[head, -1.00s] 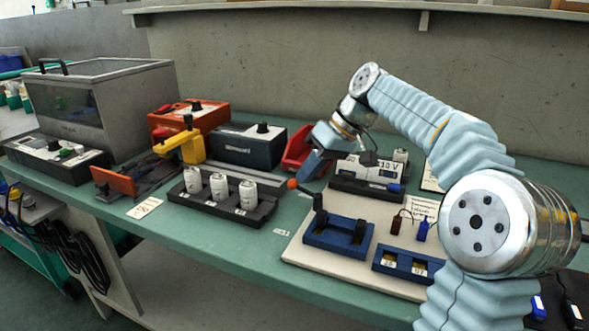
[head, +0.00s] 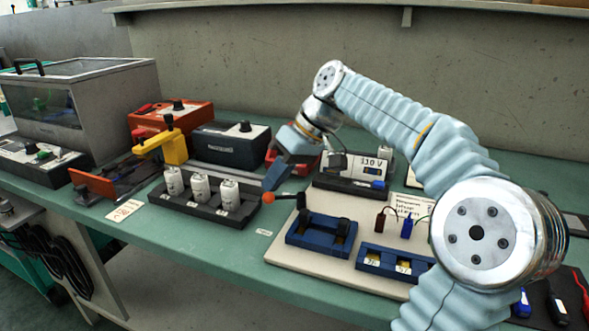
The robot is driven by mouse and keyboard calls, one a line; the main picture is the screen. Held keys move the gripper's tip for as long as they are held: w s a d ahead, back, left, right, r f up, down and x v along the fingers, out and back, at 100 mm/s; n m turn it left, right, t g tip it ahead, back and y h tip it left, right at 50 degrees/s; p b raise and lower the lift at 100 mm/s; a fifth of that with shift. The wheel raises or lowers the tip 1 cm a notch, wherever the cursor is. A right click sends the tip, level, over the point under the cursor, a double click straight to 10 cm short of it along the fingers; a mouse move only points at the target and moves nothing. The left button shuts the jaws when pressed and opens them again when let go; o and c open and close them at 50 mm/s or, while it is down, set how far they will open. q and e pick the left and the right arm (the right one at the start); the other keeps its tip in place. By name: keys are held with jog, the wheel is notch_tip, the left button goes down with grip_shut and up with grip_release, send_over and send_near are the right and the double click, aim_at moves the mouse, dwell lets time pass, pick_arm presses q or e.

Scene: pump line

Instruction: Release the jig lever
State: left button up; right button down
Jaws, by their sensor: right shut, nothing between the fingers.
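The jig lever (head: 285,196) is a dark arm with an orange ball knob (head: 268,197) at its left end. It sticks out to the left, nearly level, from the post at the blue jig (head: 320,233) on the cream board. My right gripper (head: 272,181) reaches down from above with its fingers shut and empty. Its tip is just above the orange knob and appears to meet it; I cannot tell if they touch. My left gripper is not in view.
A black rack (head: 190,207) with three white cylinders stands left of the knob. Behind are a dark blue box (head: 230,146), an orange box (head: 172,117) and a 110 V meter (head: 356,165). A second blue block (head: 393,262) sits on the cream board (head: 300,255).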

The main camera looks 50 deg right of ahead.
jog(key=shift+s+a, duration=0.2)
jog(key=shift+a, duration=0.1)
jog(key=shift+s+d, duration=0.1)
jog(key=shift+d, duration=0.05)
jog(key=shift+s+d, duration=0.35)
jog(key=shift+d, duration=0.15)
jog(key=p+v, duration=0.3)
jog(key=v, duration=1)
jog(key=shift+d+r, duration=0.25)
jog(key=shift+r, duration=0.1)
jog(key=shift+s, duration=0.1)
